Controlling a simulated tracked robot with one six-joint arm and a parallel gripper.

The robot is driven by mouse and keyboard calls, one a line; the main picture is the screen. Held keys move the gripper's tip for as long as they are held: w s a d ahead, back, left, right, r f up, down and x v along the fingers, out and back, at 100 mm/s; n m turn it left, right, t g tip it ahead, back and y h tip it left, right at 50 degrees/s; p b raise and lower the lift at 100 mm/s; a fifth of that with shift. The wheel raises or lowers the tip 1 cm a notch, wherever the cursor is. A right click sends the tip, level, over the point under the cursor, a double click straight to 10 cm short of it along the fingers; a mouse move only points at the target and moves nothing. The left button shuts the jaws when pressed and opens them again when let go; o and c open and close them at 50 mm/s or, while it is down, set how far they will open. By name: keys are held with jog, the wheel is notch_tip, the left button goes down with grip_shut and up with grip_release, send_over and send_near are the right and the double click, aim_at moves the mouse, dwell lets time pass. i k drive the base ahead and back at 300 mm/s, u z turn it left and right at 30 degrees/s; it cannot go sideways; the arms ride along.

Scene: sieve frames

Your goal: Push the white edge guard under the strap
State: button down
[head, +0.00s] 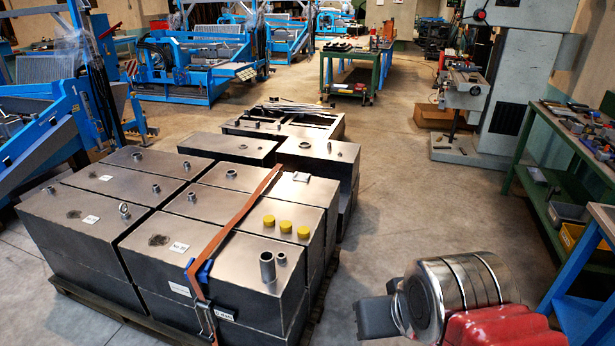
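An orange-brown strap (235,222) runs over the top of the dark steel boxes (225,205) and down their front face to a buckle (207,318). A blue edge guard (200,272) sits at the front top edge where the strap bends over. A small pale piece (301,177), possibly the white edge guard, lies on the box top right of the strap's far end, apart from it. My arm shows at the lower right; dark grey parts at its end (377,316) may be my gripper, well right of the boxes. Its fingers cannot be made out.
Three yellow caps (285,226) and a pipe stub (267,266) stand up right of the strap. The boxes rest on a dark pallet (110,312). A green workbench (565,190) is at the right.

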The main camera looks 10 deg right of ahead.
aim_at(297, 176)
jog(key=i, duration=0.9)
jog(key=u, duration=0.05)
jog(key=k, duration=0.5)
jog(key=z, duration=1.2)
jog(key=i, duration=0.5)
jog(key=u, duration=0.05)
